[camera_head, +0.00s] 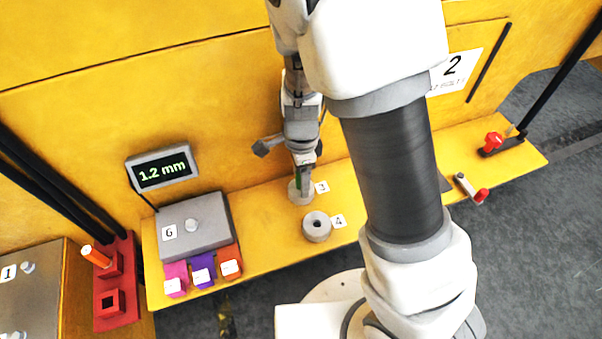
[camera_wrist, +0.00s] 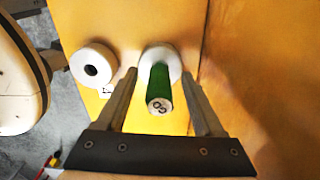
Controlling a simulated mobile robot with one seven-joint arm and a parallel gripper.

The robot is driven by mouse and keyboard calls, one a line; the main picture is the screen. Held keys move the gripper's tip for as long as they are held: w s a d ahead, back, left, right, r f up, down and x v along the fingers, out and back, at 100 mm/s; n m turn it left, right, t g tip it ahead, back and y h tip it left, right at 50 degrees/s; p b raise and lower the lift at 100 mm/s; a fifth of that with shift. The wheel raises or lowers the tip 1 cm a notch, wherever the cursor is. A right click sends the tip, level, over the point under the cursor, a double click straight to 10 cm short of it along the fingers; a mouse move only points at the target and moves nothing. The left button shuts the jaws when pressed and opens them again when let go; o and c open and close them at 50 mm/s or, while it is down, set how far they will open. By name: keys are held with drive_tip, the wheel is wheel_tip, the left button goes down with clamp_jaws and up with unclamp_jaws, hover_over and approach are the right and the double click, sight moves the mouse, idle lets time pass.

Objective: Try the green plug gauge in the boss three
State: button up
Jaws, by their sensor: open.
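The green plug gauge (camera_wrist: 159,92) stands in the boss three (camera_wrist: 160,57), a round pale ring, in the wrist view. Its end marked like "GO" or "60" faces the camera; the lettering is hard to read. My gripper (camera_wrist: 163,76) is open, with one finger on each side of the gauge and a gap to each. In the head view my gripper (camera_head: 303,168) is above boss three (camera_head: 300,192), beside the label 3, and a bit of green gauge (camera_head: 301,182) shows between. How deep the gauge sits is hidden.
Boss four (camera_head: 317,226) is empty, close in front of boss three. A grey block G (camera_head: 195,228) with magenta, purple and orange tags, and a display (camera_head: 163,170) reading 1.2 mm, are left. A red holder (camera_head: 117,290) has an orange-handled piece. Red-knobbed clamps (camera_head: 480,194) are right. A yellow wall rises behind.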

wheel_tip(320, 180, up, 29)
drive_tip(key=p, duration=1.5)
drive_tip(key=shift+r, duration=0.2)
drive_tip(key=shift+r, duration=0.1)
idle(0.6)
